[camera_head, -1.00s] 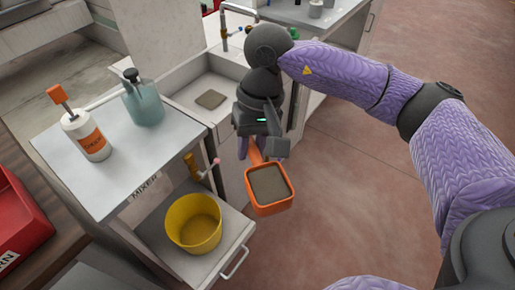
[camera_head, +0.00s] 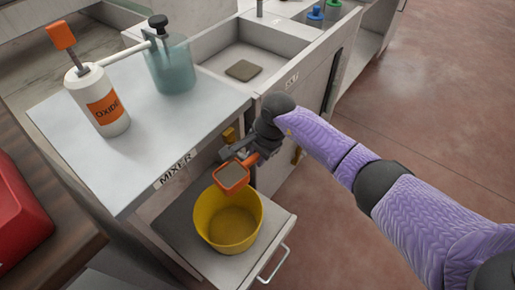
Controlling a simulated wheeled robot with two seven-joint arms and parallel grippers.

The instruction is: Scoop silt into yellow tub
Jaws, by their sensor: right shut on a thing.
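The yellow tub (camera_head: 229,238) stands upright on the pulled-out lower shelf under the mixer counter, with some brownish material at its bottom. My right gripper (camera_head: 257,157) is shut on the handle of an orange scoop (camera_head: 232,177). The scoop holds grey-brown silt and is above the tub's far rim; whether it touches the rim I cannot tell. A flat patch of silt (camera_head: 243,70) lies on the floor of the white sink. My left gripper is not in view.
A white oxide bottle (camera_head: 103,105) with an orange top and a teal pump container (camera_head: 170,66) stand on the counter (camera_head: 130,150) above the tub. A red bin (camera_head: 18,215) is at the left. The drawer handle (camera_head: 274,264) sticks out in front; open floor is at right.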

